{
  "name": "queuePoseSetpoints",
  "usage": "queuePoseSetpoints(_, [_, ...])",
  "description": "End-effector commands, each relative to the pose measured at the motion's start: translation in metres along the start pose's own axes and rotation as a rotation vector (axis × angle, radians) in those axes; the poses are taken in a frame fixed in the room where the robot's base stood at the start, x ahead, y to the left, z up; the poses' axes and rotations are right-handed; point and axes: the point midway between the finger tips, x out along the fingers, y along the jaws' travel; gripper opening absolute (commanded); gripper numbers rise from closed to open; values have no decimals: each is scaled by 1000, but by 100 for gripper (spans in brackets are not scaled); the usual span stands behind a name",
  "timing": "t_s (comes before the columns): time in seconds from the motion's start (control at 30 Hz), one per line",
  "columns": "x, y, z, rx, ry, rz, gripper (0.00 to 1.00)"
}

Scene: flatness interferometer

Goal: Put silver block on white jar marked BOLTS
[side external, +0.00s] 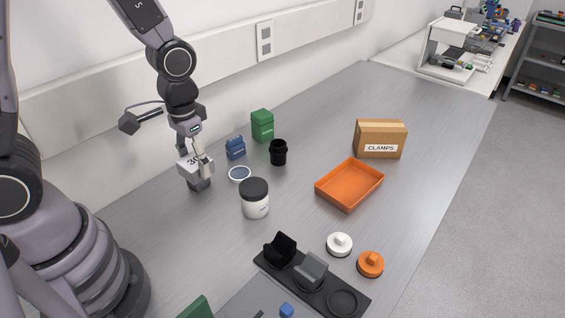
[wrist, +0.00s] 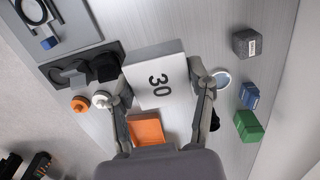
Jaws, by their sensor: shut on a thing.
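My gripper (side external: 196,162) is shut on a pale silver block marked "30" (side external: 187,168) and holds it above the table. In the wrist view the block (wrist: 157,80) sits between the two fingers (wrist: 162,100), its marked face toward the camera. A white jar with a black lid (side external: 255,199) stands upright on the table, right of and lower than the held block in the side view. Its label is too small to read. I cannot make out the jar in the wrist view, where the block covers the middle.
A dark grey block (side external: 200,185) shows just below the held block; a ring-rimmed disc (side external: 239,174), blue box (side external: 235,147), green box (side external: 263,125) and black cup (side external: 278,152) stand nearby. An orange tray (side external: 349,185), CLAMPS carton (side external: 380,138) and black holder (side external: 312,283) lie farther right.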

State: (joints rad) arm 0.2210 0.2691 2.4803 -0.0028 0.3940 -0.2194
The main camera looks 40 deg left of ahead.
Motion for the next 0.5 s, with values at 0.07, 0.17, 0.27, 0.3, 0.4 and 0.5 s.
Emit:
queuePoseSetpoints(0.07, [-3,-12,3,-3,2,1,13])
queuePoseSetpoints(0.17, [-1,-16,-3,1,0,0,13])
queuePoseSetpoints(0.27, [8,-14,-21,3,-3,0,13])
queuePoseSetpoints(0.3, [12,-12,-31,3,-2,0,13])
queuePoseSetpoints(0.4, [24,-8,-58,3,-1,0,13])
queuePoseSetpoints(0.5, [36,-3,-84,3,-1,0,13])
